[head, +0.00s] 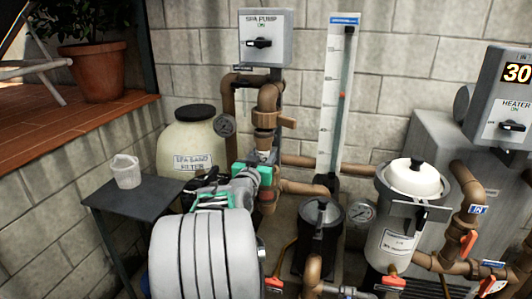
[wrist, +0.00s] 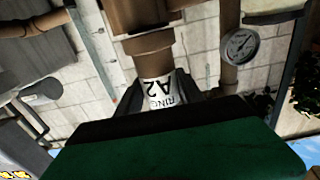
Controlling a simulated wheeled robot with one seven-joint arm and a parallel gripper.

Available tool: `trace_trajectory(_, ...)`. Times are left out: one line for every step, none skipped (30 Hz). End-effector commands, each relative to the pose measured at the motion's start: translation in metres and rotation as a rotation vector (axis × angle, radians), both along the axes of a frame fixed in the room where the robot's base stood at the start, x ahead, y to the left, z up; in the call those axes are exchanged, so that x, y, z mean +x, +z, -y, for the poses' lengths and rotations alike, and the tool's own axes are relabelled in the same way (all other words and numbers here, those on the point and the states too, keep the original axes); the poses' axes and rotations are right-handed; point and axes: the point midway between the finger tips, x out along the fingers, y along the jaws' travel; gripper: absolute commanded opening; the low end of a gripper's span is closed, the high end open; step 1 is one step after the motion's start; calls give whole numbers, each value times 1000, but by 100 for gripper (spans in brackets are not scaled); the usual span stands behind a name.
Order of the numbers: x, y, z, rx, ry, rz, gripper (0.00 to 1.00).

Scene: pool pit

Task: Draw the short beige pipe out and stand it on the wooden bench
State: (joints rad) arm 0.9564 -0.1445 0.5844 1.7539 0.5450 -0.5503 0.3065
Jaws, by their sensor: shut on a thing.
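A short pale pipe piece with a white label reading "RING A2" (wrist: 160,90) shows in the wrist view, directly against a brown pipe collar (wrist: 149,44). I take it for the short beige pipe. My gripper (wrist: 160,96) is shut on it, with dark fingers on both sides. In the head view my gripper (head: 262,174), with green parts, is at the upright brown pipe run below a brown valve (head: 266,119). My grey arm partly hides this spot. I cannot make out a wooden bench in either view.
A beige sand filter (head: 192,146) is behind my arm. A gauge (head: 224,125), a pump strainer (head: 320,222) and a white-lidded canister (head: 402,212) crowd the pipework.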

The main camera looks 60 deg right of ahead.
Motion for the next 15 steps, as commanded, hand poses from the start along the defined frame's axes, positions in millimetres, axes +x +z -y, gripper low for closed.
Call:
trace_trajectory(0,1,-3,-4,0,2,9)
trace_trajectory(0,1,-5,-4,0,2,9)
trace_trajectory(-1,1,-7,-4,0,3,9)
trace_trajectory(-1,1,-9,-4,1,3,9)
trace_trajectory(-1,1,-11,-4,1,3,9)
trace_trajectory(-1,1,-13,-4,1,3,9)
trace_trajectory(-1,1,-15,-4,2,3,9)
trace_trajectory(-2,1,-16,-4,2,3,9)
trace_trajectory(-2,1,-19,-4,2,3,9)
trace_trajectory(-3,1,-20,-4,1,3,9)
trace_trajectory(-3,1,-22,-4,1,3,9)
trace_trajectory(-4,1,-24,-4,0,3,9)
trace_trajectory(-4,1,-26,-4,0,3,9)
trace_trajectory(-4,1,-28,-4,0,3,9)
trace_trajectory(-4,1,-30,-3,1,2,9)
